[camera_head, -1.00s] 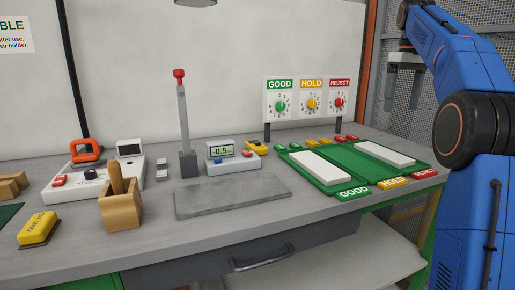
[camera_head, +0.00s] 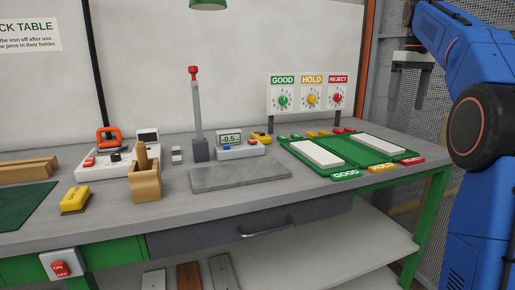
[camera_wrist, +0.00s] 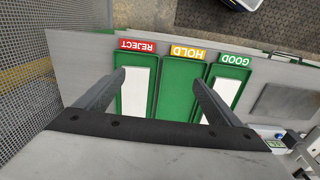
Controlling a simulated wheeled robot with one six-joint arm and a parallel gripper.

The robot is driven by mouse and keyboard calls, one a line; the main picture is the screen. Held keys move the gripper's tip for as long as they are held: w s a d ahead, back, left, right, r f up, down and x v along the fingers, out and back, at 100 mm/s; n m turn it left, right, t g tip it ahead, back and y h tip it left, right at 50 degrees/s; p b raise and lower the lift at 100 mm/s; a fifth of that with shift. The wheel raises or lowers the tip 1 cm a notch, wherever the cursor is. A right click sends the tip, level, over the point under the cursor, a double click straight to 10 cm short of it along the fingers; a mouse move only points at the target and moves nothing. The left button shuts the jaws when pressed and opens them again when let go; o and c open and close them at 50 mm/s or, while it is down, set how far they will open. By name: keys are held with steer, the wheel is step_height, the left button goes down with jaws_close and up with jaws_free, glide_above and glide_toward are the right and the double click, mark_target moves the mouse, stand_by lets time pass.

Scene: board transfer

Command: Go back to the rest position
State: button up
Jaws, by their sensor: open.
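My gripper (camera_wrist: 158,80) is open and empty in the wrist view, its two fingers spread above the sorting trays. In the head view my gripper (camera_head: 408,75) hangs from my blue arm at the upper right, clear of the bench. A green tray set (camera_head: 343,150) lies at the bench's right end, with GOOD, HOLD and REJECT labels. A white board (camera_head: 316,153) lies in the GOOD section. Another white board (camera_head: 386,145) lies in the REJECT section. The HOLD section (camera_wrist: 180,87) shows bare green in the wrist view.
A grey slab (camera_head: 240,175), a display unit reading -0.5 (camera_head: 237,148) and a red-topped post (camera_head: 197,115) stand mid-bench. A dial panel (camera_head: 310,95) stands behind the trays. A wooden holder (camera_head: 145,182) and yellow block (camera_head: 75,200) are left. Mesh fencing (camera_head: 415,130) is behind my arm.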

steer(key=s+a+f+m+t, duration=0.1)
steer(key=s+a+f, duration=0.4)
steer(key=s+f, duration=0.3)
steer(key=s+a+f+m+t, duration=0.1)
steer(key=s+a+f, duration=0.4)
steer(key=s, duration=0.5)
steer(key=s+a+f+m+t, duration=0.1)
steer(key=s+a+f, duration=0.5)
steer(key=s, duration=0.4)
steer(key=s+f, duration=0.5)
steer(key=f, duration=0.3)
steer(key=s+a+f+t, duration=0.1)
steer(key=s+f, duration=0.4)
steer(key=f, duration=0.3)
steer(key=shift+s+m+t, duration=0.15)
steer(key=shift+m+t, duration=0.15)
steer(key=shift+m, duration=0.1)
